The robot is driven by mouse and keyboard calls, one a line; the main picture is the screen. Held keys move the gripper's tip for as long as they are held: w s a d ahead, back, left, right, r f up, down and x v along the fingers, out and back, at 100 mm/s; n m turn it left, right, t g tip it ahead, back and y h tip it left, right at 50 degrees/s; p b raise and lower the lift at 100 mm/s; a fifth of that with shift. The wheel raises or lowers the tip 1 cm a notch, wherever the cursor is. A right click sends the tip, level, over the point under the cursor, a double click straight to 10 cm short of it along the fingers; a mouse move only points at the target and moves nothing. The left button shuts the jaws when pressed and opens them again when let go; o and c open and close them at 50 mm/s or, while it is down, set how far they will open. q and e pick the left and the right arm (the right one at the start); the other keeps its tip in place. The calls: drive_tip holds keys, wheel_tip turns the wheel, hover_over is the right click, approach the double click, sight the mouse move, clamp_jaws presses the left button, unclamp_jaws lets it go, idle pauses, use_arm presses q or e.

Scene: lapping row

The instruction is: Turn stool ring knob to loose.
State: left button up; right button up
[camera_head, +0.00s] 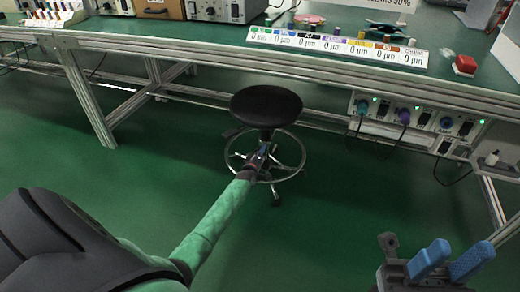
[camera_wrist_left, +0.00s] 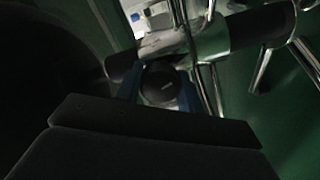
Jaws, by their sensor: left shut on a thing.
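The stool has a round black seat (camera_head: 266,106) and a chrome foot ring (camera_head: 296,172) below it, and stands on the green floor in front of the bench. My left gripper (camera_head: 263,154) reaches in under the seat at the stool's column. In the left wrist view a round black knob (camera_wrist_left: 160,88) with a pale mark on its face sits between the two blue fingers of the left gripper (camera_wrist_left: 160,92), which is shut on it. The knob is hidden in the head view. My right gripper (camera_head: 450,262) is at the lower right with its two blue fingers apart and nothing between them.
A long bench (camera_head: 190,35) runs across the back. On it lies a white strip (camera_head: 340,46) of coloured labels, and a red block (camera_head: 465,65) is at the right. A socket panel with cables (camera_head: 420,120) hangs under the bench. The floor around the stool is clear.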

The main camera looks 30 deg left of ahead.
use_arm(q)
drive_tip(key=shift+r+m+p, duration=0.1)
drive_tip(key=shift+m+p, duration=0.4)
drive_tip(key=shift+m, duration=0.7)
drive_tip(key=o, duration=1)
drive_tip(key=shift+d, duration=0.1)
drive_tip(key=shift+p, duration=0.3)
